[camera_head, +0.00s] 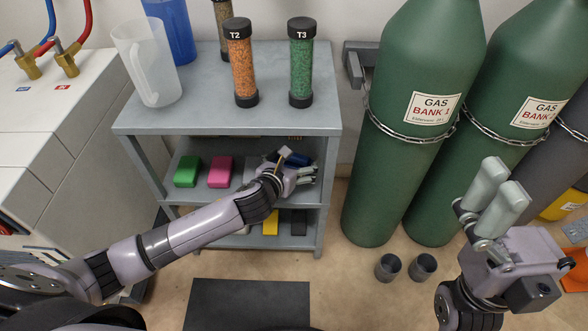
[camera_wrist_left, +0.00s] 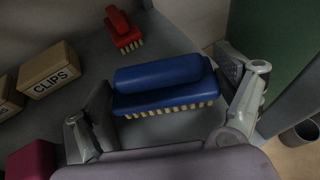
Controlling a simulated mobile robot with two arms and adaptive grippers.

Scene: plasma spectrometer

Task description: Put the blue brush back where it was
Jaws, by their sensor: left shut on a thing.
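The blue brush (camera_wrist_left: 160,85) has pale bristles along its lower edge. In the left wrist view it lies lengthwise between the two fingers of my left gripper (camera_wrist_left: 168,108), which is shut on it. In the head view my left gripper (camera_head: 303,173) reaches into the middle shelf of the grey rack (camera_head: 228,122), and the blue brush (camera_head: 298,158) is mostly hidden behind it. I cannot tell whether the brush touches the shelf. My right gripper (camera_head: 488,200) is empty in front of the gas cylinders; its finger gap is unclear.
A red brush (camera_wrist_left: 123,30) lies behind the blue one. A box marked CLIPS (camera_wrist_left: 50,72) stands to the left. Green (camera_head: 188,171) and pink (camera_head: 221,171) blocks share the shelf. A jug (camera_head: 147,65) and tubes stand on top. Green cylinders (camera_head: 385,190) stand to the right.

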